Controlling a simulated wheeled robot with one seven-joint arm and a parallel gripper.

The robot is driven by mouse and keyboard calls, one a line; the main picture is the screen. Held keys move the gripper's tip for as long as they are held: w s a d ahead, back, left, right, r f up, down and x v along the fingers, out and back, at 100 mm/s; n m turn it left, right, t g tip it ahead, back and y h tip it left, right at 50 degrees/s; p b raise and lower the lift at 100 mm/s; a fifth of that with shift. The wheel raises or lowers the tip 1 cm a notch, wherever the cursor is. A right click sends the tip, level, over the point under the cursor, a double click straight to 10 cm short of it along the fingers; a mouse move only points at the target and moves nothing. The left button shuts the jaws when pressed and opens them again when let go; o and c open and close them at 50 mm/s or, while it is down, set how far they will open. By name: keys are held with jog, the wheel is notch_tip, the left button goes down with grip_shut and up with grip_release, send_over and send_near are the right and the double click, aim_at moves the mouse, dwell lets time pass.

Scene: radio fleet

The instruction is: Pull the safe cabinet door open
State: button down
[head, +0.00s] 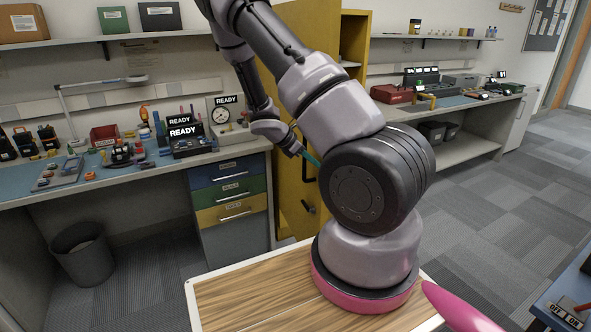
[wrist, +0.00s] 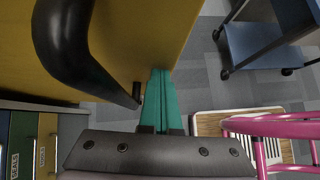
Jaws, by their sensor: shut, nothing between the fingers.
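The yellow safe cabinet (head: 355,22) stands behind my arm in the head view. Part of its shelved inside shows, so the door (head: 288,190) appears to stand open; how far is hidden by my arm. In the wrist view, the yellow door face (wrist: 135,35) fills the upper left. The black curved door handle (wrist: 68,45) is at the left there. My gripper (head: 311,158) has teal fingers, also in the wrist view (wrist: 157,100). They are shut and empty, beside the lower end of the handle, not around it. I cannot tell whether they touch the door.
A workbench with drawers (head: 230,190) stands left of the cabinet, with a bin (head: 83,254) under it. Another bench (head: 480,98) is at the right. A blue cart (wrist: 262,45) shows in the wrist view. Grey carpet at the right (head: 500,200) is clear.

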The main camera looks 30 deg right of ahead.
jog(key=s+d, duration=0.1)
jog(key=d, duration=1.2)
jog(key=shift+d, duration=0.35)
jog(key=s+a+r+m+t+y, duration=0.1)
jog(key=s+a+r+m+y, duration=0.2)
jog(key=a+r, duration=0.5)
jog(key=s+a+r+m+t+y, duration=0.1)
jog(key=s+a+r+m, duration=0.2)
jog(key=a+r+m, duration=0.35)
jog(key=s+a+r+m+t+y, duration=0.1)
jog(key=s+a+r+m+y, duration=0.2)
jog(key=a+r, duration=0.6)
jog(key=s+a+r+m+t+y, duration=0.4)
jog(key=s+a+r+m, duration=0.4)
jog(key=s+a+r, duration=0.4)
jog(key=shift+s+r+t, duration=0.5)
jog(key=shift+s+r, duration=0.05)
jog(key=shift+r, duration=0.1)
jog(key=shift+d, duration=0.1)
